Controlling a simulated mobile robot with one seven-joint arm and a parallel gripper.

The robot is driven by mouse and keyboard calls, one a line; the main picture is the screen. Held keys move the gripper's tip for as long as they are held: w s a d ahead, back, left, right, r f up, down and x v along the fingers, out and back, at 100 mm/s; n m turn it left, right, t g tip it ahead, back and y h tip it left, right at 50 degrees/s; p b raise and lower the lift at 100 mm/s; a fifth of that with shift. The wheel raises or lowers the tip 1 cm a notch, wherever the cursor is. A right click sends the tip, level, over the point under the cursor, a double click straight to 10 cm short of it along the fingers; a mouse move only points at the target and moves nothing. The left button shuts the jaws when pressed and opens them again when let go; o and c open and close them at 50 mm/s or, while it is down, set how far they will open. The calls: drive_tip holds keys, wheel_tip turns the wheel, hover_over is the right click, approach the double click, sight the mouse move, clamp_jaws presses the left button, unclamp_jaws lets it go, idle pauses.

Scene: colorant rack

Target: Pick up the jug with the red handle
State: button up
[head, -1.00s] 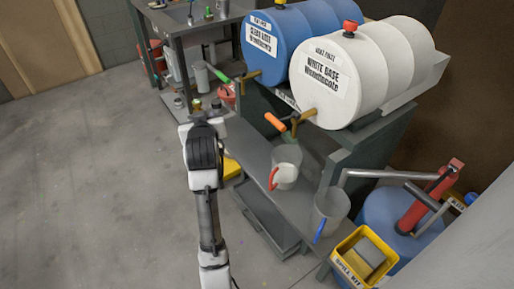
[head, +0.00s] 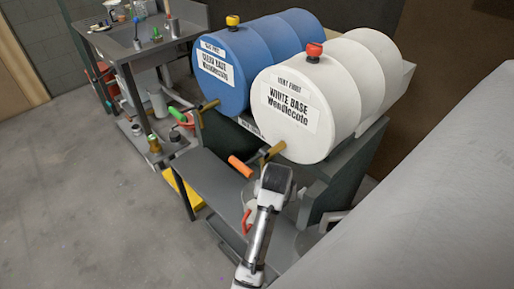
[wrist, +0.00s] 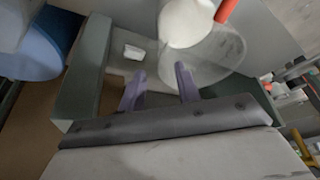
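The jug with the red handle (head: 247,219) stands on the grey shelf below the drums in the head view, mostly hidden behind my arm. In the wrist view the jug (wrist: 212,55) is translucent, with a white lower part and its red handle at the top right edge. My gripper (wrist: 158,72) is open, its two purple fingers apart with nothing between them. The jug's clear wall is just beyond the right finger; I cannot tell whether they touch.
A grey bench (head: 140,50) stands behind left. A large grey surface fills the head view's right side. Floor at left is clear.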

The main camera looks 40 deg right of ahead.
drive_tip(key=p+x, duration=0.1)
drive_tip(key=x, duration=0.4)
drive_tip(key=shift+w+d+f, duration=0.25)
drive_tip(key=shift+d+f, duration=0.05)
clamp_jaws()
drive_tip(key=shift+s, duration=0.1)
idle(1.0)
